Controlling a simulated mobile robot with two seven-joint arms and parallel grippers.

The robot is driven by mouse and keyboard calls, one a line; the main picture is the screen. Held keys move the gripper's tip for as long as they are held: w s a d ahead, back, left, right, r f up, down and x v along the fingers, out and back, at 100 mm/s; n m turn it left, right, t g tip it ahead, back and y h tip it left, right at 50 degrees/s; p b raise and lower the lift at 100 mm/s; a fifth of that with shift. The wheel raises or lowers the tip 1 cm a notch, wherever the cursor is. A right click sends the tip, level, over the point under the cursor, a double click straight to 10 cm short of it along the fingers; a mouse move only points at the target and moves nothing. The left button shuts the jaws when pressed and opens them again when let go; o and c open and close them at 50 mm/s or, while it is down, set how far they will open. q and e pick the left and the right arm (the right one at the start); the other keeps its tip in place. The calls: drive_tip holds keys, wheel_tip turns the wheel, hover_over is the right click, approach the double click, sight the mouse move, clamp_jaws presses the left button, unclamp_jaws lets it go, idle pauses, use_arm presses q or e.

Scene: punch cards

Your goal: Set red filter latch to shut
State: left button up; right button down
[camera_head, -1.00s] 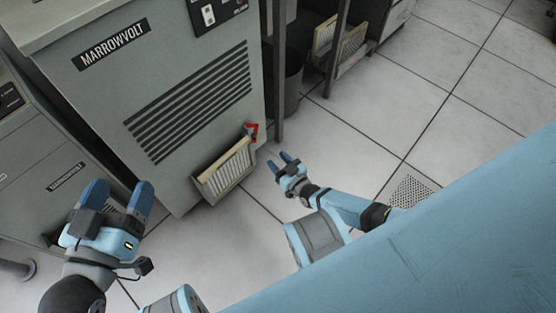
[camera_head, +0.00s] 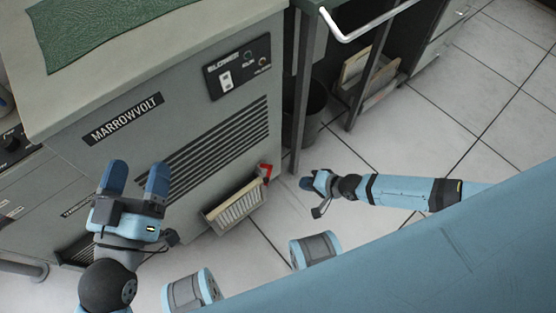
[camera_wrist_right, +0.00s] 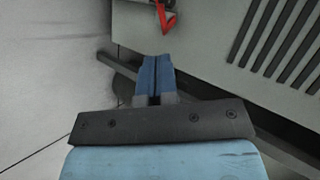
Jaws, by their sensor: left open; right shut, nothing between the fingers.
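The red filter latch (camera_head: 265,171) sits low on the grey cabinet, at the upper right end of the pale filter (camera_head: 236,207), which leans out from the cabinet at its top. In the right wrist view the red latch (camera_wrist_right: 166,18) shows just beyond my fingertips, at the top edge. My right gripper (camera_head: 306,183) is shut and empty, to the right of the latch and apart from it; its closed blue fingers also show in the wrist view (camera_wrist_right: 156,62). My left gripper (camera_head: 136,176) is open and empty in front of the cabinet's vent slots.
The grey Marrowvolt cabinet (camera_head: 190,75) fills the left and middle. A cart (camera_head: 301,90) with a white handle stands to the right, with a dark bin (camera_head: 314,108) behind its leg. The tiled floor (camera_head: 440,125) is open at right.

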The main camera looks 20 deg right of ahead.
use_arm(q)
wheel_tip(320, 180, down, 6)
drive_tip(key=d+g+b, duration=0.1)
drive_tip(key=g+b, duration=0.1)
drive_tip(key=b, duration=0.3)
drive_tip(key=shift+w+f+m+g, duration=0.15)
drive_tip(key=shift+w+m+g, duration=0.15)
use_arm(e)
approach(268, 181)
drive_tip(key=x, duration=0.7)
drive_tip(key=shift+w+d+f+m+g, duration=0.2)
drive_tip(key=shift+d+m+g, duration=0.1)
drive_tip(key=shift+g, duration=0.1)
use_arm(q)
drive_tip(key=shift+d, duration=0.1)
use_arm(e)
drive_tip(key=shift+a, duration=0.1)
use_arm(q)
drive_tip(key=shift+w+d+r+h, duration=0.2)
drive_tip(key=shift+r+h, duration=0.1)
drive_tip(key=shift+r, duration=0.35)
use_arm(e)
drive_tip(key=shift+a+m+h, duration=0.25)
drive_tip(key=shift+m+h, duration=0.05)
